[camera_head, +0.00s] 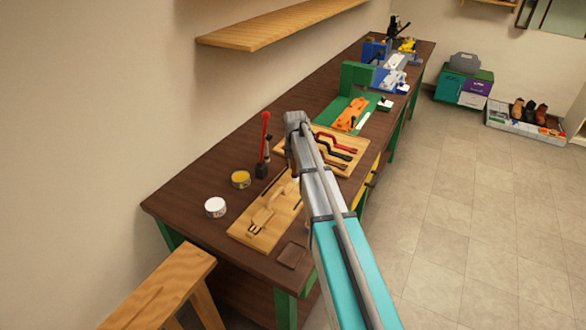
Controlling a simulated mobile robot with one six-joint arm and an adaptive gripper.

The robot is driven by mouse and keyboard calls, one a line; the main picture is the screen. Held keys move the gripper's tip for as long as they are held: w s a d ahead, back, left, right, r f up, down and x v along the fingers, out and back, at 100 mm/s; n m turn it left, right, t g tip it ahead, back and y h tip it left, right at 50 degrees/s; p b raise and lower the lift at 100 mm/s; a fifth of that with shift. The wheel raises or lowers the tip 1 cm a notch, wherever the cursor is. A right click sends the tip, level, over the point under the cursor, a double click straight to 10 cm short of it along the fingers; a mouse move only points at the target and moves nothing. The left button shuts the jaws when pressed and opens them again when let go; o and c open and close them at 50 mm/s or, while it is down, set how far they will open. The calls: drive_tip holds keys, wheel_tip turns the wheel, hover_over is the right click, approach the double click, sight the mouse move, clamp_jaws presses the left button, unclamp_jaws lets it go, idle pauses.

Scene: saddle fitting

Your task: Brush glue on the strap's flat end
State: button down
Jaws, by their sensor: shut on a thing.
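My arm reaches in from the lower right, and its end with my gripper (291,168) hangs over the workbench, above the gap between two wooden boards. My gripper is small here and partly covered by my arm. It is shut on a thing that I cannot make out. The near wooden board (247,237) holds pale tan pieces (262,215); I cannot tell which is the strap or its flat end. A pot with yellow contents (240,179) and a pot with a white top (215,207) stand left of this board.
A red-topped upright tool (265,130) stands close left of my gripper. The second board (346,169) holds dark and red curved pieces. A brown flat piece (290,256) lies at the bench's front edge. A shelf (280,28) overhangs the back; a wooden stool (160,288) stands at lower left.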

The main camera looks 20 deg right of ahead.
drive_tip(key=shift+w+d, duration=0.9)
drive_tip(key=shift+s+a+f, duration=0.1)
drive_tip(key=shift+s+a, duration=1.45)
drive_tip(key=shift+a, duration=0.1)
drive_tip(key=shift+s+a, duration=1.4)
drive_tip(key=shift+s, duration=0.1)
wheel_tip(320, 180, up, 6)
drive_tip(key=p, duration=0.6)
